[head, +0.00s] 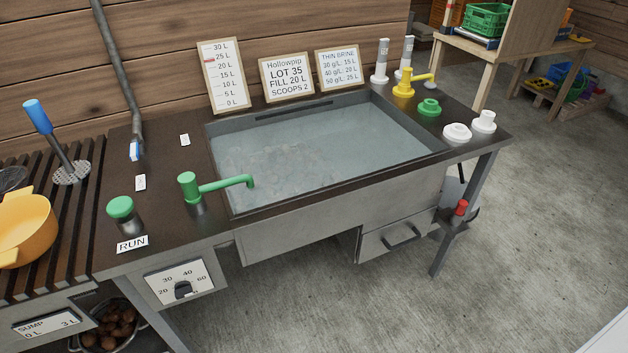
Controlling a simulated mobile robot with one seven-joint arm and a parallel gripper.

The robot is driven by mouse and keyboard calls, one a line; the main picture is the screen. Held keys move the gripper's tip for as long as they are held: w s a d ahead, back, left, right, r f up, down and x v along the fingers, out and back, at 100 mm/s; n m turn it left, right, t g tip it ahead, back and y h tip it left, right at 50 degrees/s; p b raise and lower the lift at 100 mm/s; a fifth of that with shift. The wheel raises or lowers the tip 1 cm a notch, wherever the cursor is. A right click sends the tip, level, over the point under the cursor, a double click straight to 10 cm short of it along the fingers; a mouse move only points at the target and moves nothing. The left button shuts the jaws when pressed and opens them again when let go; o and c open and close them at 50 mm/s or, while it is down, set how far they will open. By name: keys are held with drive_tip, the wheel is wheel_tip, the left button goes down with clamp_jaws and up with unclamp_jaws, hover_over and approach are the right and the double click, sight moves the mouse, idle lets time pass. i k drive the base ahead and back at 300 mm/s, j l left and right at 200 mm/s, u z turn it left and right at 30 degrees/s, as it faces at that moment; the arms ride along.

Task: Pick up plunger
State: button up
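A tool that looks like the plunger (57,148) stands at the left in the head view. It has a blue handle, a thin metal shaft and a round perforated metal disc at its foot. The disc rests on the dark slatted rack, and the shaft leans up to the left. Its handle is free at the top, with nothing touching it. My gripper is not in view.
A yellow pot (25,228) sits on the slats in front of the plunger. A grey pipe (120,65) rises behind it to the right. A water-filled basin (330,205) with a green tap (190,187) lies further right. Open concrete floor (340,310) lies in front.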

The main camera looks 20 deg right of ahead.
sight(73, 171)
drive_tip(key=i+u, duration=0.25)
drive_tip(key=u, duration=0.15)
drive_tip(key=i+u, duration=0.35)
drive_tip(key=i+l+u, duration=0.1)
drive_tip(key=u, duration=0.3)
drive_tip(key=i, duration=0.05)
